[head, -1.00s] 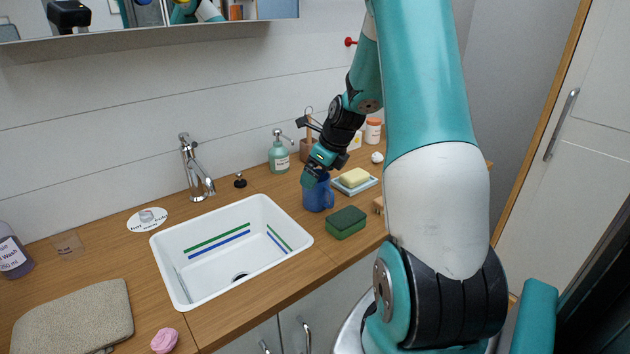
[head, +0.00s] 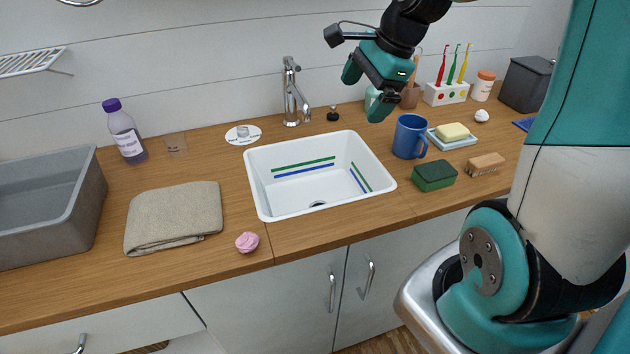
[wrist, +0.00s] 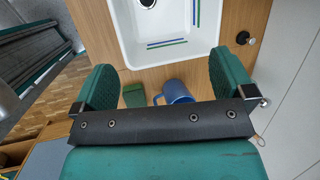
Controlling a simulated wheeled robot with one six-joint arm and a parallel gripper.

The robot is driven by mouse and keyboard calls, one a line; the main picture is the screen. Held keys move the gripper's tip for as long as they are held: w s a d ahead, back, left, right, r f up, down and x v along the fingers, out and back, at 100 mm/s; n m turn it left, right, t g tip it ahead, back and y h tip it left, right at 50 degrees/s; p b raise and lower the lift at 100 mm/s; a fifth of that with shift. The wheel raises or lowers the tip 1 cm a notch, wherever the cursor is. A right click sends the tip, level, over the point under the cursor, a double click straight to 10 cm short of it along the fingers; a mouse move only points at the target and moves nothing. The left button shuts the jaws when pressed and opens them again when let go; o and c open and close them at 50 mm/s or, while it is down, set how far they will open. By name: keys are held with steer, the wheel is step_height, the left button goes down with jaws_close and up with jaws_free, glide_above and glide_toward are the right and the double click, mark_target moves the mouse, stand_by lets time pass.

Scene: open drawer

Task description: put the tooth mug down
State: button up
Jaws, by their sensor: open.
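The blue tooth mug (head: 409,137) stands upright on the wooden counter, right of the sink, with its handle toward the lower right. My gripper (head: 364,96) is open and empty, raised above the counter to the upper left of the mug in the head view. In the wrist view the mug (wrist: 174,92) shows beyond the gripper body, between the two spread green fingers (wrist: 170,85), and nothing is held. The gripper and mug are apart.
The white sink (head: 262,190) lies left of the mug. A green sponge (head: 434,176), a wooden brush (head: 486,163) and a soap dish (head: 458,143) stand close by the mug. A toothbrush holder (head: 446,94) is behind.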

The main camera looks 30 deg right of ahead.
steer(key=s+a+r+n+g, duration=0.1)
steer(key=s+a+n, duration=0.8)
steer(key=a+n, duration=0.2)
steer(key=s+a+r+n+g+y, duration=0.1)
steer(key=s+a+n+g, duration=0.1)
steer(key=s+a+n, duration=0.7)
steer(key=a+n, duration=0.2)
steer(key=n, duration=0.5)
steer(key=shift+a+g+y, duration=0.3)
steer(key=shift+a, duration=0.05)
steer(key=shift+d, duration=0.1)
